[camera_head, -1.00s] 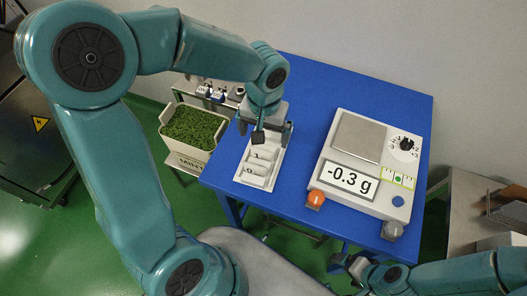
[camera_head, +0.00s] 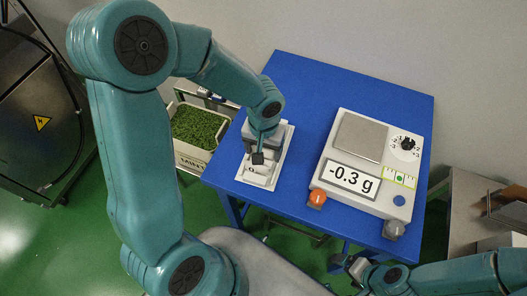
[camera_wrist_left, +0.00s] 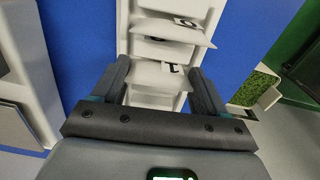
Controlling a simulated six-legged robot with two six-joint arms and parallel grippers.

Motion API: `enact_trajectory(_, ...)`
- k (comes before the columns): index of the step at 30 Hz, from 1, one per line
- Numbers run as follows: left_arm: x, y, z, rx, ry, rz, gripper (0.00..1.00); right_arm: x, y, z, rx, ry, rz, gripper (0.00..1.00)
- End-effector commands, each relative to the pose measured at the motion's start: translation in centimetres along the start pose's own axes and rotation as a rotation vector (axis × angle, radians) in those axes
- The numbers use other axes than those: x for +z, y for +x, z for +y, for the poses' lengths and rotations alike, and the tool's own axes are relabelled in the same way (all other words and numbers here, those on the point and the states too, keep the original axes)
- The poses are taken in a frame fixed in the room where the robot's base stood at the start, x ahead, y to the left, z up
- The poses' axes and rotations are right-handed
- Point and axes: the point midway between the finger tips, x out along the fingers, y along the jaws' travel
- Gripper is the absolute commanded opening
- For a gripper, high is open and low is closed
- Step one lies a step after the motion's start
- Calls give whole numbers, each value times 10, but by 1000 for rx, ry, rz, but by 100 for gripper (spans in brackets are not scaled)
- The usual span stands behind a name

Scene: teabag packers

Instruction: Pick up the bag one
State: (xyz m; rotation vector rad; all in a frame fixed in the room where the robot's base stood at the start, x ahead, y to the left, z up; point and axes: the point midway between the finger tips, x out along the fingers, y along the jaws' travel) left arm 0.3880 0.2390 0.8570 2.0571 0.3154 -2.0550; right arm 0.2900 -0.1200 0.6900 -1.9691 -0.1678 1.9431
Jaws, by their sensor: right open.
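Bag one, a white bag marked "1" (camera_wrist_left: 158,76), lies in a white slotted tray (camera_wrist_left: 203,52) in the left wrist view. The fingers of my left gripper (camera_wrist_left: 160,72) stand apart on either side of it; I see no firm contact. In the head view my left gripper (camera_head: 258,158) is low over the tray (camera_head: 284,140), and its wrist hides most of the bags there. My right gripper (camera_head: 350,266) is open and empty at the bottom, off the table's front edge.
Another marked bag (camera_wrist_left: 148,46) lies beyond bag one. A white scale (camera_head: 385,190) reading -0.3 g stands right of the tray on the blue table (camera_head: 300,85). A mint crate (camera_head: 188,160) stands left of the table. The table's back is clear.

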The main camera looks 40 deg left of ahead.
Motion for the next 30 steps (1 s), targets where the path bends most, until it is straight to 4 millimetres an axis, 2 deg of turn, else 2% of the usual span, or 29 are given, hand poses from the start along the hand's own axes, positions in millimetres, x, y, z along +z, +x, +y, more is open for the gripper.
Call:
enact_trajectory(12,0,0,0,0,0,0,44,0,0,0,0,0,0,92)
enact_trajectory(17,-1,-9,0,0,-1,2,43,0,-1,0,0,0,0,92)
enact_trajectory(20,-1,-23,0,0,0,4,43,0,-3,-1,0,0,0,92)
enact_trajectory(23,-2,-44,0,2,-1,8,43,0,-5,-2,0,0,0,92)
enact_trajectory(30,-1,-115,1,3,-1,9,43,0,-10,-3,0,0,0,92)
